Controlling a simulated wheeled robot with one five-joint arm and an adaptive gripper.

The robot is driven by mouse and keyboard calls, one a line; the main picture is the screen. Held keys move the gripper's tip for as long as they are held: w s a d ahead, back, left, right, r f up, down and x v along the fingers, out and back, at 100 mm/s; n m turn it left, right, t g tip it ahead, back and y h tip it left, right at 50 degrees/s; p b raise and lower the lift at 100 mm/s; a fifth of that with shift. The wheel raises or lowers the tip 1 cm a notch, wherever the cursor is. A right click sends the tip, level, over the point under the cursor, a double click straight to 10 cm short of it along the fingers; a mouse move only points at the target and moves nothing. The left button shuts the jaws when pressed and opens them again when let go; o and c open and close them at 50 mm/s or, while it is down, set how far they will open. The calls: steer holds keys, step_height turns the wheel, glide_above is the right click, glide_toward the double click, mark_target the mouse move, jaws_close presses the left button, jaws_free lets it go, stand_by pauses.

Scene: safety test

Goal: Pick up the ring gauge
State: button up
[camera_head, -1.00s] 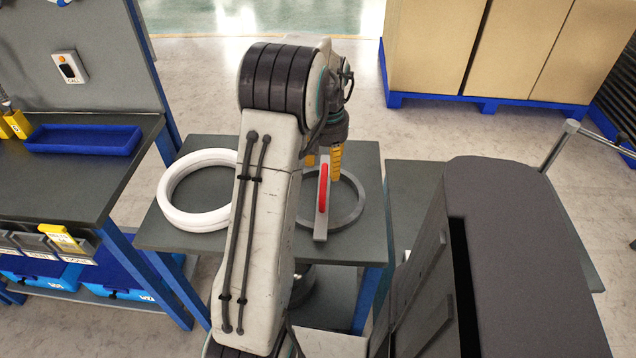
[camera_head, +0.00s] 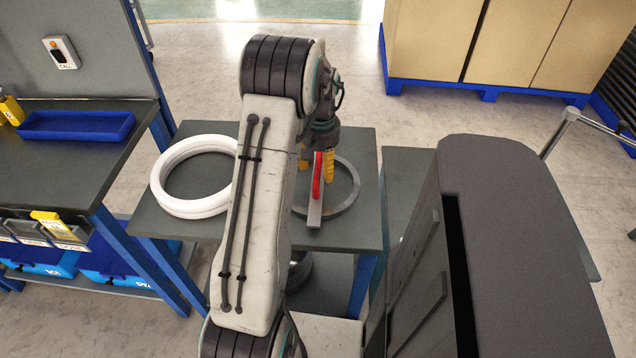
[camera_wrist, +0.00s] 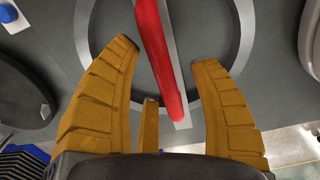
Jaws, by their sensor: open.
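The ring gauge is a grey metal ring (camera_head: 352,190) with a straight bar across it and a red grip (camera_head: 317,176) on the bar. It lies on a small dark table (camera_head: 345,234). My gripper (camera_head: 318,178) is over the red grip, its yellow fingers apart. In the wrist view my gripper (camera_wrist: 167,54) is open, and the red grip (camera_wrist: 158,50) shows between and beyond the fingertips, running slightly aslant. The grey ring (camera_wrist: 246,30) arcs around both fingers in that view. I cannot tell the remaining height. My arm hides the ring's left part in the head view.
Stacked white rings (camera_head: 178,207) lie left of my arm on the same table. A workbench (camera_head: 60,170) with a blue tray (camera_head: 77,125) stands at the left. Boxes on a blue pallet (camera_head: 480,92) stand at the back right. A dark tabletop (camera_head: 408,165) adjoins at the right.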

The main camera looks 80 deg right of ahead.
steer(key=shift+f, duration=0.35)
steer(key=shift+o, duration=0.2)
steer(key=shift+f, duration=0.25)
stand_by(0.5)
jaws_close()
stand_by(0.5)
steer(key=shift+d+r, duration=0.1)
